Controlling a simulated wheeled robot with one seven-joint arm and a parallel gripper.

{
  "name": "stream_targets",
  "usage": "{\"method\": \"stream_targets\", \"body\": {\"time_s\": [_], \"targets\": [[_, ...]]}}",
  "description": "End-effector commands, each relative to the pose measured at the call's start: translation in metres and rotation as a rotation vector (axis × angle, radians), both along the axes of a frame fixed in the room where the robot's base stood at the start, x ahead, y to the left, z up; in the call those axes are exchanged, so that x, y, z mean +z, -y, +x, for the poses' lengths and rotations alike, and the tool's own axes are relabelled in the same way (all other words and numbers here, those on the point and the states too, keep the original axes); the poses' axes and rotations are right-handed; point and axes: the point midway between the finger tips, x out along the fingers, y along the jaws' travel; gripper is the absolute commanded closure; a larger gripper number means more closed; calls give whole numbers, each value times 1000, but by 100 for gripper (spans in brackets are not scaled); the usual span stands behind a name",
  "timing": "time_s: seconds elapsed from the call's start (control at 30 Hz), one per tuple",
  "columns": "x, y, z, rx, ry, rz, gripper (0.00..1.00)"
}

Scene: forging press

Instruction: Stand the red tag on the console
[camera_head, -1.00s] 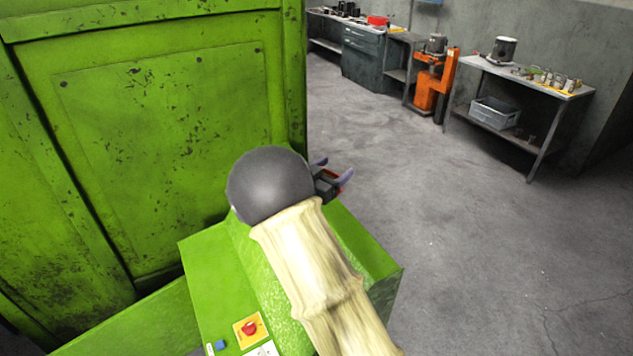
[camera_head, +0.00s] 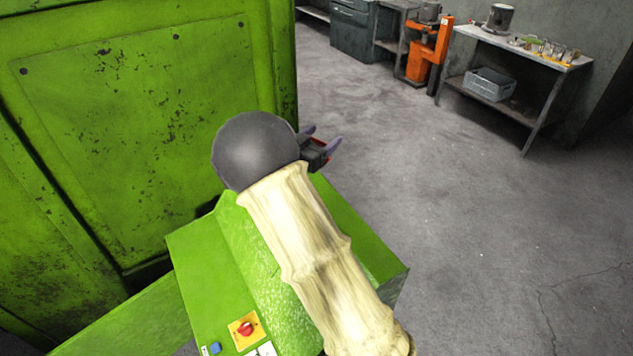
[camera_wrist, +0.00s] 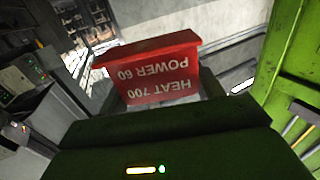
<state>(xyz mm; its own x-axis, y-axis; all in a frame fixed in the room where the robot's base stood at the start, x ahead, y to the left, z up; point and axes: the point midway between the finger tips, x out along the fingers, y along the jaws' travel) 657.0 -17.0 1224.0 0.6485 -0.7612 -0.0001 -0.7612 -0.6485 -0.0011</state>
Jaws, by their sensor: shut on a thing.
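The red tag (camera_wrist: 150,72) fills the upper middle of the wrist view, with white text reading "HEAT 700 POWER 60" upside down. My gripper (camera_head: 323,138) is shut on it; the fingers' hold is mostly hidden in the wrist view. In the head view only a little red shows at the gripper, just right of my dark round wrist. The green console (camera_head: 191,268) stands below, with a sloped face and a red rotary switch on a yellow plate (camera_head: 247,329). The gripper is above and beyond the console's far end in the picture. My forearm hides part of the console.
The tall green press housing (camera_head: 130,130) rises at the left, close to my wrist. A metal table (camera_head: 480,85) with cups and a grey crate stands at the back right, beside an orange machine (camera_head: 423,58). The floor on the right is clear.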

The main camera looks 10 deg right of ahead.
Motion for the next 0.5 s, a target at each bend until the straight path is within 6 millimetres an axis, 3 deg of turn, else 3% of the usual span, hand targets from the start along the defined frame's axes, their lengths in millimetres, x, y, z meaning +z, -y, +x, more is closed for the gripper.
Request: {"method": "stream_targets", "body": {"time_s": [0.33,0.5], "targets": [[-49,0,0,0,-4,-3,55],[-57,0,0,0,-1,-1,55]]}}
